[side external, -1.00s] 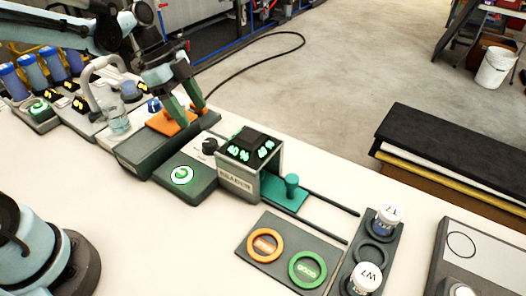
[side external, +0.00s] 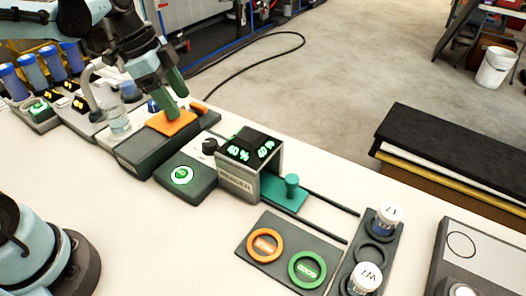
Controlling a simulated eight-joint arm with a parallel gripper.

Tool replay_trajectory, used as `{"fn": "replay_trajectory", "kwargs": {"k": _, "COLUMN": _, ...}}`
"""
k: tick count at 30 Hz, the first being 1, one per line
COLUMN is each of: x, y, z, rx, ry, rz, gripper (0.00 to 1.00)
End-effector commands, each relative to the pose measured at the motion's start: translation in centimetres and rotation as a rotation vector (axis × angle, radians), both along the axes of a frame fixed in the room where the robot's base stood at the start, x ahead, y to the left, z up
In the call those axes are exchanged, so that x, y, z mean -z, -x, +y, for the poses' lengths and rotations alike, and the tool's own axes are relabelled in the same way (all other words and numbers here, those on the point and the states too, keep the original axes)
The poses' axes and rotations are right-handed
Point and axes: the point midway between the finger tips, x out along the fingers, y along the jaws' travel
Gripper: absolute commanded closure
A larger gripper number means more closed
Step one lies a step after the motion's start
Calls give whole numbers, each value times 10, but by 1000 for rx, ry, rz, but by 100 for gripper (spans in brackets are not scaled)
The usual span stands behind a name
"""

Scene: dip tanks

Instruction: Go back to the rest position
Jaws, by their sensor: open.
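My gripper (side external: 178,100) is at the upper left, with green fingers. It is open and nothing shows between its fingers. Its fingertips are just above an orange plate (side external: 172,123) on a dark, low block (side external: 150,150). Whether a fingertip touches the plate I cannot tell. A small orange handle (side external: 199,108) sits on the block to the right of the fingers.
A grey device (side external: 238,178) with green "40 %" displays stands right of the block, beside a green-lit button (side external: 182,175). A clear beaker (side external: 117,120) and several blue-capped bottles (side external: 30,75) are at left. White-capped jars (side external: 388,218) stand at right.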

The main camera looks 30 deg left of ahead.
Motion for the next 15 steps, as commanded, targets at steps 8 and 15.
{"fn": "replay_trajectory", "kwargs": {"k": 8, "x": 3, "y": 42, "z": -7, "rx": -536, "ry": -6, "rz": -96, "gripper": 35}}
{"fn": "replay_trajectory", "kwargs": {"k": 15, "x": 12, "y": 63, "z": -7, "rx": -884, "ry": 96, "rz": -210, "gripper": 35}}
